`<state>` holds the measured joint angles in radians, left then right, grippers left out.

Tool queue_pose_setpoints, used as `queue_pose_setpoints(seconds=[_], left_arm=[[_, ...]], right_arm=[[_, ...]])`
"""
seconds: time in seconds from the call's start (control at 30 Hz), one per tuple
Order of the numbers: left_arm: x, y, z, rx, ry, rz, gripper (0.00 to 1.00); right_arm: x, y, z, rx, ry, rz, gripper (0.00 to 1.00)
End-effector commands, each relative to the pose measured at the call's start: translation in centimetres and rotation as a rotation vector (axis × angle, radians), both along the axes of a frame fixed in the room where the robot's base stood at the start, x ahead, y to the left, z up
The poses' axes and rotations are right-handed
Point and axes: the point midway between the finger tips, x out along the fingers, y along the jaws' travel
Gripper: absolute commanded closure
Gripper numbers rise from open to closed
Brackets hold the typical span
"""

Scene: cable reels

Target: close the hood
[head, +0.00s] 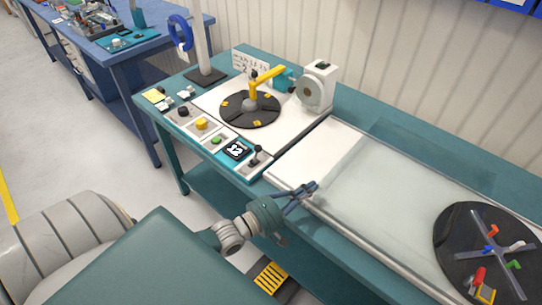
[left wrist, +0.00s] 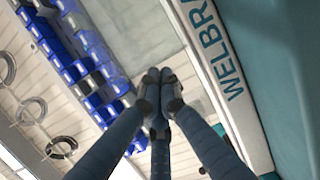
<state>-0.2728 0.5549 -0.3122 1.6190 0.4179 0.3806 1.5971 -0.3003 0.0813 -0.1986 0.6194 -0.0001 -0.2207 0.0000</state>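The hood looks like a clear panel (head: 400,165) over the right part of the teal bench. The bench's back edge shows pale through it, and I cannot tell its tilt. A black round plate (head: 452,235) with a grey cross and small coloured clamps lies at the right. My left gripper (head: 312,187) is at the bench's front, near the left end of the light front rail (head: 375,252). Its blue fingers meet at the tips in the left wrist view (left wrist: 160,82), with nothing seen between them. Contact with the rail or hood is unclear. My right gripper is not in view.
A turntable (head: 240,114) with a yellow arm (head: 267,76), a white machine head (head: 319,86) and a control panel (head: 201,124) occupy the bench's left part. A yellow-striped pedal (head: 270,276) is below. Blue wall bins (left wrist: 85,42) show in the left wrist view.

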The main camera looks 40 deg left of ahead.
Motion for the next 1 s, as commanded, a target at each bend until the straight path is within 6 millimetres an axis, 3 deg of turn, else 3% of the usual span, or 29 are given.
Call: queue_pose_setpoints(seconds=[0.03, 0.1, 0.5, 0.7, 1.0], left_arm=[[-0.1, -2.2, 0.6, -0.011, -0.003, 0.000, 1.00], [-0.3, -4.7, 0.5, -0.011, -0.003, 0.000, 1.00], [-1.4, -18.5, 0.1, -0.010, -0.001, 0.000, 1.00], [-1.8, -23.6, 0.0, -0.005, 0.000, 0.000, 1.00], [-2.1, -27.5, 0.0, 0.000, -0.001, -0.001, 1.00]], right_arm=[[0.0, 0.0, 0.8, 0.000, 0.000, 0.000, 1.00], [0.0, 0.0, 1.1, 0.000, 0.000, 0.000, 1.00], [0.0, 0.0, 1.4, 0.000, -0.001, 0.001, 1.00], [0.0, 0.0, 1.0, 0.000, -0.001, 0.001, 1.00], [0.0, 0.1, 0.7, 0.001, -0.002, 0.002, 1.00]])
